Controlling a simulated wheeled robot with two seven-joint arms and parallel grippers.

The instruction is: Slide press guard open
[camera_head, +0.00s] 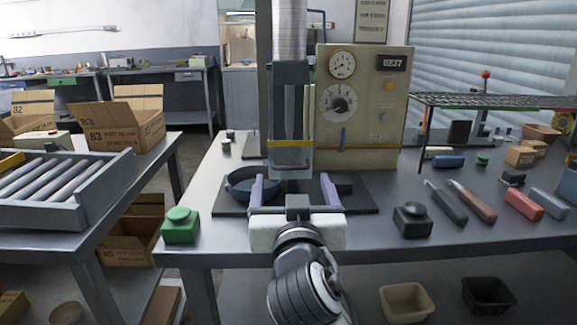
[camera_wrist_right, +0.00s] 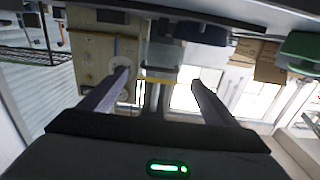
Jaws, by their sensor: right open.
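The press (camera_head: 290,85) stands at the middle of the table, with a ram above a dark base plate (camera_head: 365,205). A clear guard panel (camera_head: 290,157) with a yellow strip along its upper edge hangs in front of the press opening. The yellow strip (camera_wrist_right: 160,80) also shows between my fingers in the wrist view. A dark blue pan (camera_head: 240,184) sits on the base at the left, partly behind my finger; it also shows in the wrist view (camera_wrist_right: 203,32). My right gripper (camera_head: 294,190) is open and empty, in front of the guard. My left gripper is out of view.
A cream control box (camera_head: 375,85) with dials stands right of the press. A green button block (camera_head: 181,228) and a dark one (camera_head: 412,222) flank it at the front edge. Several tools lie at right. A roller rack (camera_head: 95,190) stands on the left table.

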